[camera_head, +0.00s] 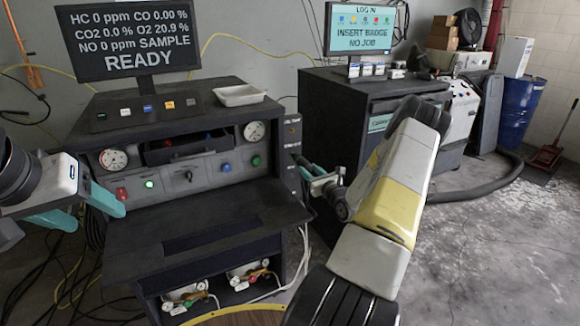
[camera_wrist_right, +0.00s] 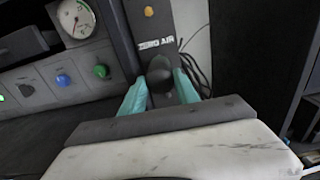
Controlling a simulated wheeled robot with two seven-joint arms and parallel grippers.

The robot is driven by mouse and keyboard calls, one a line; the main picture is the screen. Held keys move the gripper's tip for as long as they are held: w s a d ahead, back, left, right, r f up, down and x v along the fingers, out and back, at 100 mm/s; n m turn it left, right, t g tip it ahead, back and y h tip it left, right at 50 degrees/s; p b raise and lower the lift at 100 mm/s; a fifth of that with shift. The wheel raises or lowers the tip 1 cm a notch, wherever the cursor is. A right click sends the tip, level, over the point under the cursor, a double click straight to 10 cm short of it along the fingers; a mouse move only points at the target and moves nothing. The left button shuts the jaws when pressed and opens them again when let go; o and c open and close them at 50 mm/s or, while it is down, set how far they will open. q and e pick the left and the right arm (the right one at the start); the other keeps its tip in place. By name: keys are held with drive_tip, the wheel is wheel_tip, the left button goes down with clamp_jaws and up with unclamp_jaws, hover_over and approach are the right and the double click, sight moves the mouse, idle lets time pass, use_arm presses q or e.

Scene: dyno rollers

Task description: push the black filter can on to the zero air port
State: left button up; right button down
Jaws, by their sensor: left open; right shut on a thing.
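The black filter can (camera_wrist_right: 160,79) sits between the teal fingers of my right gripper (camera_wrist_right: 160,92) in the right wrist view. The gripper is shut on it, just below the "ZERO AIR" label (camera_wrist_right: 157,44) on the dark side panel. The port itself is hidden, and I cannot tell whether the can touches it. In the head view my right gripper (camera_head: 312,172) is at the right side of the analyzer cabinet; the can is too small to make out there. My left gripper (camera_head: 80,208) is open and empty at the cabinet's left, near its front panel.
The analyzer cabinet (camera_head: 200,215) has gauges, coloured knobs and a protruding shelf. A white tray (camera_head: 238,94) lies on top. A second dark cabinet (camera_head: 335,100) stands close behind my right arm. Cables hang at the left. The floor (camera_head: 500,240) at the right is open, crossed by a thick hose (camera_head: 475,190).

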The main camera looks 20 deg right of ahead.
drive_tip(key=shift+w, duration=0.5)
drive_tip(key=c, duration=0.8)
unclamp_jaws()
drive_tip(key=shift+c, duration=0.2)
drive_tip(key=shift+s, duration=0.1)
